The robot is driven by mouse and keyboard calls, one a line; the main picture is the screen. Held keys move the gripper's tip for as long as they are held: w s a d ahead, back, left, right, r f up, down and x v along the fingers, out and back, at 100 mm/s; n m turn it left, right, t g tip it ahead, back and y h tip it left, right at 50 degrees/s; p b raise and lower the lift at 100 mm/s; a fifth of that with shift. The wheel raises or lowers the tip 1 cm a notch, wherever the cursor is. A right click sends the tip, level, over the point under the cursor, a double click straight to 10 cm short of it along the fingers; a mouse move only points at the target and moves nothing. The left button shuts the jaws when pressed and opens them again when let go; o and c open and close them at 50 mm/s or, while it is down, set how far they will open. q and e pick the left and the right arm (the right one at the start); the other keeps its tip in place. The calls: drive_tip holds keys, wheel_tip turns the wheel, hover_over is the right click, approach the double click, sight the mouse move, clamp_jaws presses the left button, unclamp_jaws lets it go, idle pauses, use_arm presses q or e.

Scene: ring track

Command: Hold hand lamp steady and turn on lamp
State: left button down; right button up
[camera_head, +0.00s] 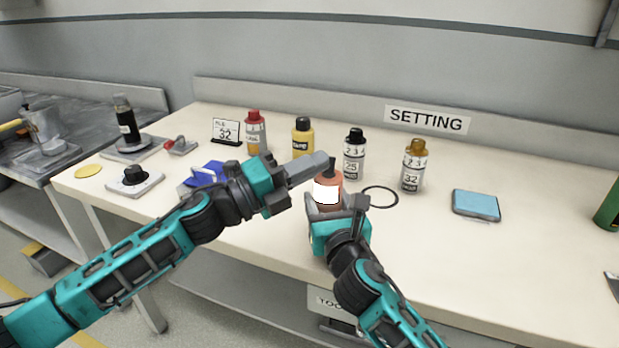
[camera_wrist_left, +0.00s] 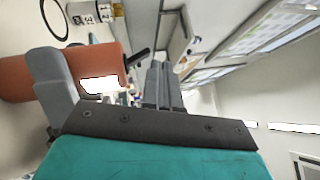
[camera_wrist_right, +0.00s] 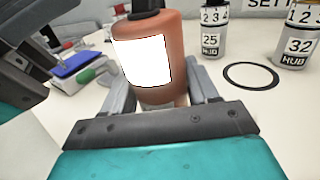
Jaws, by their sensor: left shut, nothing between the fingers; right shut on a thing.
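The hand lamp (camera_head: 327,190) is a terracotta-orange cylinder with a bright white panel and a dark piece on top. It stands about upright in the head view and fills the middle of the right wrist view (camera_wrist_right: 148,62). My right gripper (camera_head: 333,207) is shut on its lower body, one finger on each side. My left gripper (camera_head: 324,160) is shut and empty, its tips close to the lamp's dark top piece. In the left wrist view the closed fingers (camera_wrist_left: 164,84) are beside that dark piece (camera_wrist_left: 138,57); I cannot tell whether they touch.
Labelled bottles stand behind the lamp, including a black-capped one (camera_head: 354,157) and an orange-capped one (camera_head: 413,167). A black ring (camera_head: 381,197) lies just right of the lamp. A blue pad (camera_head: 476,205) lies farther right. The bench front right is clear.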

use_arm(q)
drive_tip(key=s+a+r, duration=0.4)
drive_tip(key=s+a, duration=0.4)
drive_tip(key=a, duration=0.1)
drive_tip(key=shift+s+r, duration=0.2)
drive_tip(key=shift+r, duration=0.05)
idle(0.3)
use_arm(e)
drive_tip(key=o, duration=1.3)
